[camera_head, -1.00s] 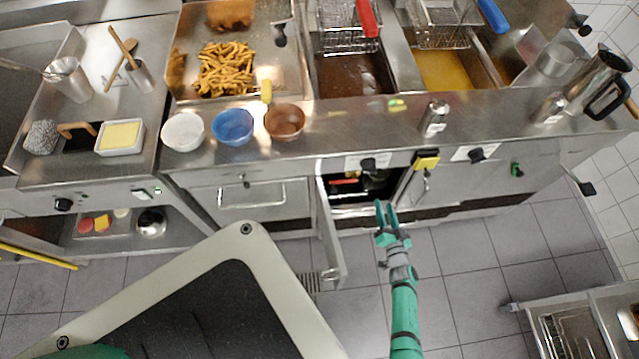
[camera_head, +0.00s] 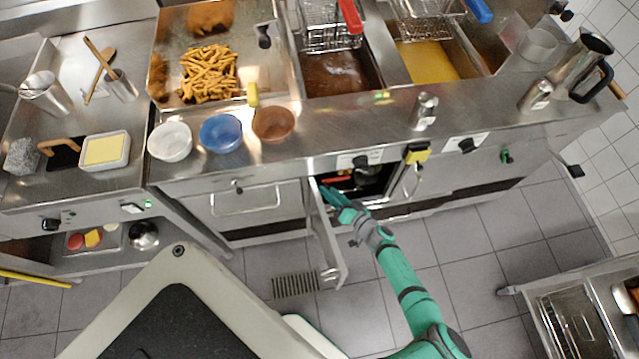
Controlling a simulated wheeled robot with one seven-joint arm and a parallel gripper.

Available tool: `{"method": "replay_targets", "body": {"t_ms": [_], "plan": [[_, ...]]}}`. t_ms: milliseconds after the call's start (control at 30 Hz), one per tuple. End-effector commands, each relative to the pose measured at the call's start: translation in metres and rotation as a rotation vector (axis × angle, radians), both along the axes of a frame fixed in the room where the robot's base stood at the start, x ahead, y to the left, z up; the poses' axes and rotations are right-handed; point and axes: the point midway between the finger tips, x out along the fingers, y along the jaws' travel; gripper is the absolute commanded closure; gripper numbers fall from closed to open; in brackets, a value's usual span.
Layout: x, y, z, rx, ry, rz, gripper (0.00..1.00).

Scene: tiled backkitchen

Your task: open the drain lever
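A red handle (camera_head: 335,180), which looks like the drain lever, shows inside the open cabinet under the left fryer vat. Only a small part of it can be seen in the dark opening. My gripper (camera_head: 334,195) is at the front of this opening, just below the red handle in the picture. Its green fingers point up and left and look slightly apart, with nothing seen between them. I cannot tell whether they touch the handle. The cabinet door (camera_head: 327,240) stands open to the left of my gripper.
A dark round thing (camera_head: 368,175) is inside the cabinet, right of the red handle. The floor (camera_head: 450,245) to the right is clear; a metal cart (camera_head: 575,310) stands at lower right.

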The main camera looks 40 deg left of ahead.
Motion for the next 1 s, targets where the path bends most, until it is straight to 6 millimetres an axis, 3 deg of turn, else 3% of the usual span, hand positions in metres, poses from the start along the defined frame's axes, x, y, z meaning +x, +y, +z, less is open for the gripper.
{"method": "replay_targets", "body": {"t_ms": [100,333,833,867,1000], "plan": [[0.003,0.021,-0.006,0.001,0.002,0.001,0.63],[0.010,0.046,-0.013,0.000,0.000,0.001,0.63],[0.012,0.058,-0.017,0.000,0.001,0.002,0.63],[0.012,0.058,-0.017,0.000,0.001,0.002,0.66],[0.013,0.056,-0.017,-0.001,0.000,-0.001,0.99]]}}
